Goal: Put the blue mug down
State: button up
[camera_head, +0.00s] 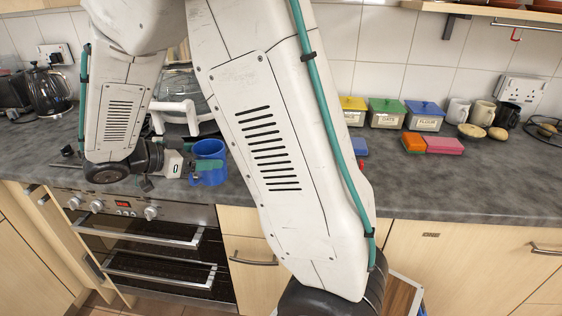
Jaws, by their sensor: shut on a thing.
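The blue mug (211,150) is at the front part of the grey worktop, above the oven's right side. My gripper (204,167) comes in from the left and is shut on the mug, with green fingers at its side. The mug looks upright. I cannot tell whether its base touches the worktop or hangs just above it. My white arm stands in front and hides part of the worktop to the right of the mug.
Behind the mug is a white-handled glass pot (181,95). A kettle (49,90) stands at the far left. Yellow, green and blue canisters (386,112), sponges (443,146) and several mugs (481,113) are to the right. The right front worktop (470,185) is clear.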

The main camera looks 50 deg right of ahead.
jog(key=shift+d+r+x, duration=0.1)
jog(key=shift+r+x, duration=0.1)
jog(key=shift+x, duration=2.55)
jog(key=shift+d+r+x, duration=0.1)
jog(key=shift+r+x, duration=0.1)
jog(key=shift+x, duration=2.55)
jog(key=shift+d+r+x, duration=0.1)
jog(key=shift+r+x, duration=0.1)
jog(key=shift+x, duration=2.55)
jog(key=shift+w+f, duration=0.1)
jog(key=o, duration=1.2)
